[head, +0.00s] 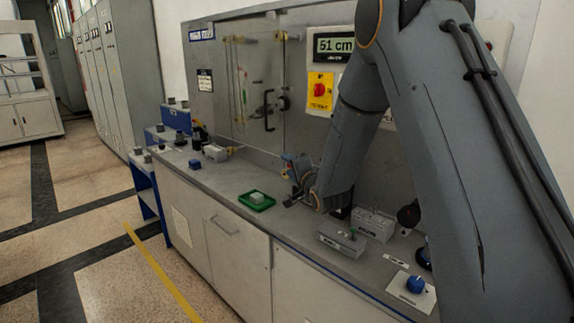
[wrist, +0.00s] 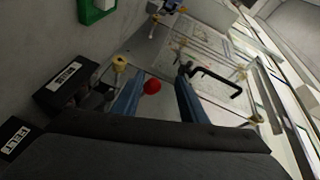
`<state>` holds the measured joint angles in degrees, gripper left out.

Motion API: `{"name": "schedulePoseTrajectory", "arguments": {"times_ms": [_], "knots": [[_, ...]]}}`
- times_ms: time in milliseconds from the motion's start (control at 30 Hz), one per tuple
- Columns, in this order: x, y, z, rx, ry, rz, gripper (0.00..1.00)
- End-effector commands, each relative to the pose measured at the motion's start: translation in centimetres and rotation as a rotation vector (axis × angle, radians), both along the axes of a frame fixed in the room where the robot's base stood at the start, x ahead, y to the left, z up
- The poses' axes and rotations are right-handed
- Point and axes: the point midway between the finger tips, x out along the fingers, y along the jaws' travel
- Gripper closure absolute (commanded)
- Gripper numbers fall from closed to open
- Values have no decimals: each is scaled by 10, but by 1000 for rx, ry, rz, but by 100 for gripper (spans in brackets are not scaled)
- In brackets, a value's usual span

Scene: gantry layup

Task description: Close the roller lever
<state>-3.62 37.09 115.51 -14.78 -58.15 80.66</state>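A red ball knob (wrist: 152,86) shows in the wrist view between my gripper's two blue-grey fingers. It looks like the end of the roller lever; its shaft is hidden or too small to make out. My gripper (wrist: 160,98) is open, with a clear gap between the fingers, and I cannot tell whether either touches the knob. In the head view my gripper (head: 292,202) is low over the bench, near the back panel. My arm hides part of the panel there, and the lever cannot be clearly picked out.
A green tray (head: 271,204) with a pale block lies left of my gripper. Grey boxes (head: 341,240) and a blue knob (head: 415,284) on a white plate stand to the right. A black door handle (head: 268,110) sticks out from the clear panel. The bench front is mostly free.

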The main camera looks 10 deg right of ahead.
Motion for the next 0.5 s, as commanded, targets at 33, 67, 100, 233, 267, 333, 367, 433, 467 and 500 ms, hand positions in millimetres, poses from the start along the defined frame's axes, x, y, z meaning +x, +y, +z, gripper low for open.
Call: {"name": "schedulePoseTrajectory", "arguments": {"times_ms": [33,67,100,233,267,333,367,433,467,500], "knots": [[-3,-2,2,0,1,0,61],[-5,-2,2,0,1,0,61],[-7,-3,3,-1,2,-1,61],[-15,-6,5,0,1,0,61],[-16,-6,6,0,1,0,61],[-21,-8,6,-1,2,-1,61],[-22,-8,7,-1,2,-1,61],[-25,-9,8,-1,2,-1,61],[-26,-10,8,0,1,0,61],[-27,-10,8,0,1,1,61]]}}
